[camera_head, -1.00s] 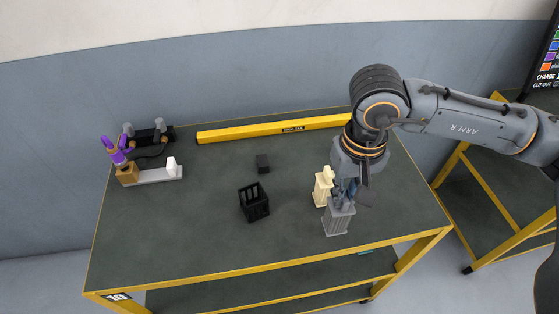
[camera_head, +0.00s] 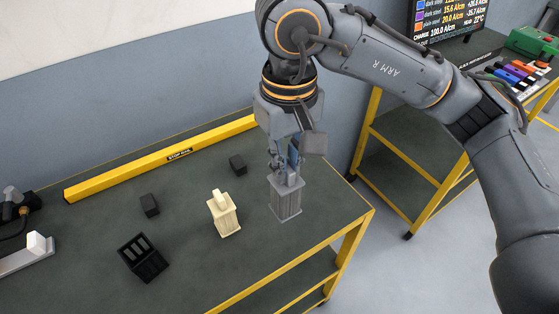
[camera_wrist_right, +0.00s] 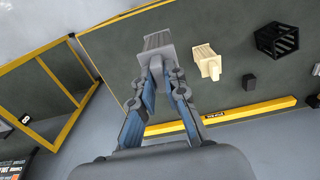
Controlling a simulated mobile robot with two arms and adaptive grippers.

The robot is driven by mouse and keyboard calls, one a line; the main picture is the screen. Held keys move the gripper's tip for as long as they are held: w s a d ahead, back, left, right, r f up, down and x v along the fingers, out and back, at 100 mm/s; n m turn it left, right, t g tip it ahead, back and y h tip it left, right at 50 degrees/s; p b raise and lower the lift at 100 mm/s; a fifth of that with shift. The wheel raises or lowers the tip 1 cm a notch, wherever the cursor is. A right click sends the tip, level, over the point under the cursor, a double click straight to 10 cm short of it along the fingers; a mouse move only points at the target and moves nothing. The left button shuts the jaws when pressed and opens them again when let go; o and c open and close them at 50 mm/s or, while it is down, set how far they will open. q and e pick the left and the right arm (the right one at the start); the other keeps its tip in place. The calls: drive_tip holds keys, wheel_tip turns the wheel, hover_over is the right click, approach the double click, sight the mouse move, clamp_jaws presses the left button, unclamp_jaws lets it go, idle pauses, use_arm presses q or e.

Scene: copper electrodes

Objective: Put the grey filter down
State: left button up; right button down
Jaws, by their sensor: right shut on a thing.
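The grey filter (camera_head: 285,199) is a ribbed grey block with a narrow grip on top. My right gripper (camera_head: 289,172) is shut on that grip from above and holds the filter upright. The filter is over the right part of the dark table top (camera_head: 190,270); I cannot tell whether its base touches the surface. In the right wrist view the grey filter (camera_wrist_right: 158,42) is at the tips of the right gripper (camera_wrist_right: 159,64). A cream filter (camera_head: 224,215) stands to the left, apart from the grey one. My left gripper is not in view.
A black slotted basket (camera_head: 142,260) and two small dark blocks (camera_head: 149,205) (camera_head: 238,165) are on the table. A yellow bar (camera_head: 160,160) lies along the back. A second table (camera_head: 410,160) with a screen (camera_head: 455,22) is at right. The surface right of the grey filter is clear.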

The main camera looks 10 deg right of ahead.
use_arm(q)
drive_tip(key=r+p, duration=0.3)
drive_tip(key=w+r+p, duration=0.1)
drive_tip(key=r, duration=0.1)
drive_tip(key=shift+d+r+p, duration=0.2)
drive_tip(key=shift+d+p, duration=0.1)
drive_tip(key=shift+p, duration=0.1)
use_arm(e)
drive_tip(key=w+d+f, duration=0.3)
drive_tip(key=w+f, duration=0.7)
drive_tip(key=f, duration=0.1)
drive_tip(key=shift+f, duration=0.25)
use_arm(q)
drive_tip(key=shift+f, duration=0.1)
use_arm(e)
drive_tip(key=shift+a+f, duration=0.1)
drive_tip(key=shift+f, duration=0.05)
drive_tip(key=c, duration=1.4)
unclamp_jaws()
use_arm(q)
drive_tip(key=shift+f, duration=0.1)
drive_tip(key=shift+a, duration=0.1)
